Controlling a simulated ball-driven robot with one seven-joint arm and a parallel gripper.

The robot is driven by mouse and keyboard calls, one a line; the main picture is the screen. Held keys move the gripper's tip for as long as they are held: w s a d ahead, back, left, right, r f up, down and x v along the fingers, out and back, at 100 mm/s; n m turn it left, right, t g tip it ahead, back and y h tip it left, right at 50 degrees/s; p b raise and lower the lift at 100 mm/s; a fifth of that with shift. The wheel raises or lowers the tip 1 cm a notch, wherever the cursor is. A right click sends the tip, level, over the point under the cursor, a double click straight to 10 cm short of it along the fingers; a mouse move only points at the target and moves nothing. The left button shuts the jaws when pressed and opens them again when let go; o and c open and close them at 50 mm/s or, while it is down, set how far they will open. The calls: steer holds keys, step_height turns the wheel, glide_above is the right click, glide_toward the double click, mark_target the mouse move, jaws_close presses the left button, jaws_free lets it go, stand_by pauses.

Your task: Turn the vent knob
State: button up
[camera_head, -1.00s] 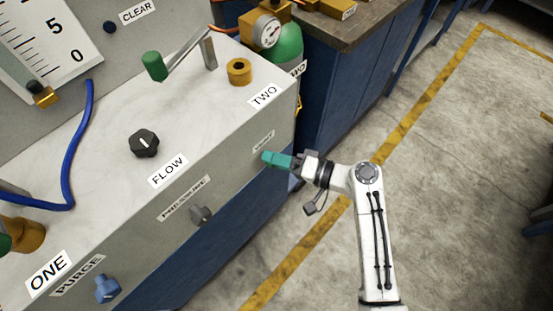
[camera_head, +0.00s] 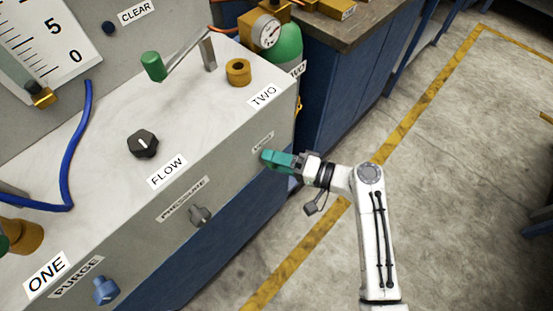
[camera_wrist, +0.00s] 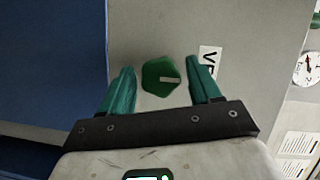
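The vent knob (camera_wrist: 161,76) is a green, many-sided knob with a pale pointer bar. In the wrist view it sits on the grey panel beside a partly hidden white label reading "VE" (camera_wrist: 208,62). My gripper (camera_wrist: 160,68) is open, with one teal finger on each side of the knob and a gap on both sides. The fingers do not appear to touch it. In the head view my gripper (camera_head: 277,160) is at the right end of the grey front panel, below a small label (camera_head: 263,141). The knob is hidden there behind the fingers.
The pressure knob (camera_head: 200,215) and blue purge knob (camera_head: 106,290) are left along the same front face. The black flow knob (camera_head: 143,144) is on top. A gauge (camera_head: 267,32) and green cylinder stand behind. The floor (camera_head: 450,190) right of the bench is clear.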

steer(key=shift+o, duration=0.2)
steer(key=v, duration=1)
steer(key=shift+s+d, duration=0.15)
steer(key=shift+d, duration=0.2)
steer(key=shift+r, duration=0.1)
steer(key=s+d+f+g+h+p, duration=0.1)
steer(key=s+d+f+h+p, duration=0.2)
steer(key=s+h, duration=0.3)
steer(key=s+d+r+g+h+p, duration=0.1)
steer(key=s+d+r+h+p, duration=0.2)
steer(key=s+d+h, duration=0.2)
steer(key=s+d+r+g+h+p, duration=0.1)
steer(key=s+d+r+h+p, duration=0.2)
steer(key=s+d, duration=0.9)
steer(key=s+h, duration=0.1)
steer(key=h, duration=0.1)
steer(key=shift+g+h, duration=0.3)
